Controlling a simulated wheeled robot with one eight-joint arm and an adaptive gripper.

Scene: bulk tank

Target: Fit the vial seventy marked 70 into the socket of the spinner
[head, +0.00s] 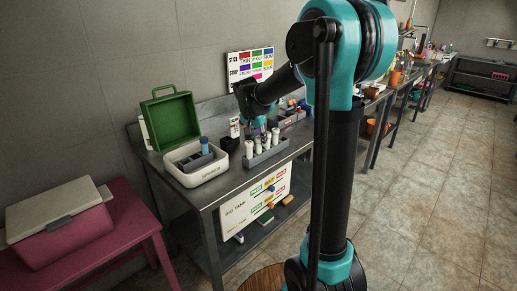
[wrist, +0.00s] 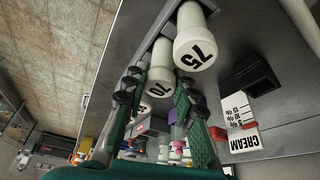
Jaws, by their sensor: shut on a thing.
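The vial marked 70 (wrist: 160,84) is a white cylinder with its number on the end cap. It sits between the green finger pads of my gripper (wrist: 166,108), which is shut on it. The vial marked 75 (wrist: 195,52) is close beside it in the wrist view. In the head view my gripper (head: 256,126) is over the grey rack (head: 267,156) of white vials, partly hidden by my own arm. I cannot tell whether the held vial is clear of the rack. I cannot make out the spinner or its socket with certainty.
A cream card (wrist: 243,140) stands beside a dark holder (wrist: 250,85). A pink-and-white cooler (head: 62,220) is at the left.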

